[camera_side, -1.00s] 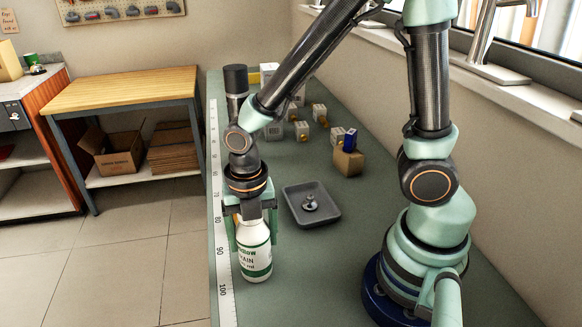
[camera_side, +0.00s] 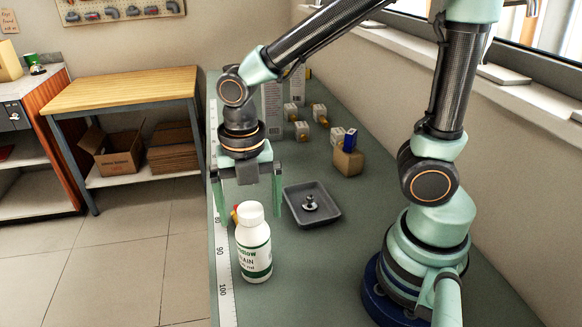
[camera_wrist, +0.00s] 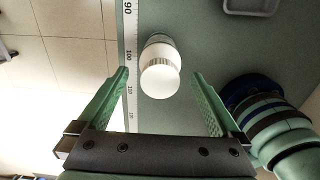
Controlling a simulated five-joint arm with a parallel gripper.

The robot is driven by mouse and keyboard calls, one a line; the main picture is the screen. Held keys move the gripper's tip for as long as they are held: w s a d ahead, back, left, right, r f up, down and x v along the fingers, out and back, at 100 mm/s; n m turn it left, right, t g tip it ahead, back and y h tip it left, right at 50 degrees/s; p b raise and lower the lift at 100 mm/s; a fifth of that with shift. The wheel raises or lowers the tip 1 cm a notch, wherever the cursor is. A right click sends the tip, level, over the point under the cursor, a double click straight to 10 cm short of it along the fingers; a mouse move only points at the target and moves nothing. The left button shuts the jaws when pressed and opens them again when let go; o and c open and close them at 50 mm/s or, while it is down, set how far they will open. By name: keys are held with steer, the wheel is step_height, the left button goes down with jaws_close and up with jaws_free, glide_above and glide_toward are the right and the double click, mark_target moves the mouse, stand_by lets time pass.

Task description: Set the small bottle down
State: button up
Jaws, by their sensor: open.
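The small bottle (camera_side: 254,245) is white with a white cap and a green label. It stands upright on the green bench top near the left edge, beside the printed ruler strip. In the wrist view the bottle (camera_wrist: 160,68) shows cap first, beyond and between the fingertips. My gripper (camera_side: 247,205) is open and empty, raised above and behind the bottle in the side view, with its two green fingers apart. The gripper also shows in the wrist view (camera_wrist: 160,78), with no finger touching the bottle.
A dark grey tray (camera_side: 325,216) with a small metal part (camera_side: 310,202) lies right of the bottle. A brown box (camera_side: 348,162) with a blue item and several small boxes stand farther back. The ruler strip (camera_side: 223,262) runs along the left bench edge. Bench in front is clear.

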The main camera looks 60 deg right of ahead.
step_height(320, 180, up, 5)
steer(key=shift+f, duration=0.2)
steer(key=shift+d+r+m, duration=0.35)
steer(key=shift+r+m, duration=0.05)
steer(key=shift+m, duration=0.4)
steer(key=d+r+m+t, duration=0.2)
steer(key=d+m, duration=0.2)
steer(key=m, duration=0.8)
steer(key=d+r+m+t, duration=0.2)
steer(key=d+m, duration=0.3)
steer(key=m, duration=0.8)
steer(key=shift+r+t, duration=0.4)
steer(key=shift+t, duration=0.4)
steer(key=shift+w+d+m, duration=0.1)
steer(key=shift+w+m, duration=0.05)
steer(key=shift+m, duration=0.15)
